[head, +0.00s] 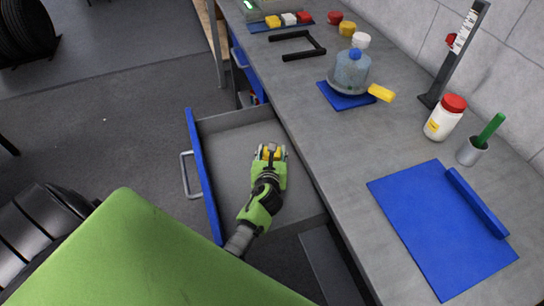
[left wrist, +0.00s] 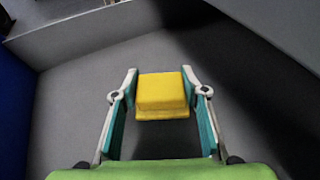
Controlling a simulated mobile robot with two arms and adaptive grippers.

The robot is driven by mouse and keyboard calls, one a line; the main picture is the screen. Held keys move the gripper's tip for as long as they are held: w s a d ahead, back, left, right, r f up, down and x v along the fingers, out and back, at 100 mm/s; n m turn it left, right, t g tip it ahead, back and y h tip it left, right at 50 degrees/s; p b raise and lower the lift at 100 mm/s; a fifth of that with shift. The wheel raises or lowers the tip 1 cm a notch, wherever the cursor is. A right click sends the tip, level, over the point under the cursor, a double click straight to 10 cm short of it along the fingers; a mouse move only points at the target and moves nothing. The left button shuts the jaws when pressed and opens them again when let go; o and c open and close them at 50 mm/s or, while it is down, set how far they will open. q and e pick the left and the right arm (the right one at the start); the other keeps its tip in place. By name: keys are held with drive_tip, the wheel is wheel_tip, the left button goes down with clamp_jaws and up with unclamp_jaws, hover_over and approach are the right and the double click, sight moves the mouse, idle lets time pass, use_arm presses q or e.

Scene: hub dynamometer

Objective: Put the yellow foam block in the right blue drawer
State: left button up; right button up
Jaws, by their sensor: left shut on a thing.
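The right blue drawer (head: 204,180) stands pulled out from under the bench, with a blue front, a metal handle and a grey inside. The drawer floor (left wrist: 70,100) fills much of the left wrist view. My left gripper (head: 269,152) is over the inside of the drawer, pointing down into it. It is shut on the yellow foam block (left wrist: 162,95), which sits between the two fingertips; a bit of the block shows in the head view (head: 270,154). I cannot tell whether the block touches the drawer floor. My right gripper is in neither view.
The grey bench top (head: 330,150) runs along the right. On it are a blue mat (head: 430,235), a red-lidded jar (head: 445,118), a cup with a green handle (head: 471,150) and a glass vessel (head: 351,72). Another blue drawer front (head: 240,60) lies farther back.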

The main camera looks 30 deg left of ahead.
use_arm(q)
drive_tip(key=shift+f, duration=0.8)
drive_tip(key=shift+f, duration=0.2)
drive_tip(key=o, duration=1.1)
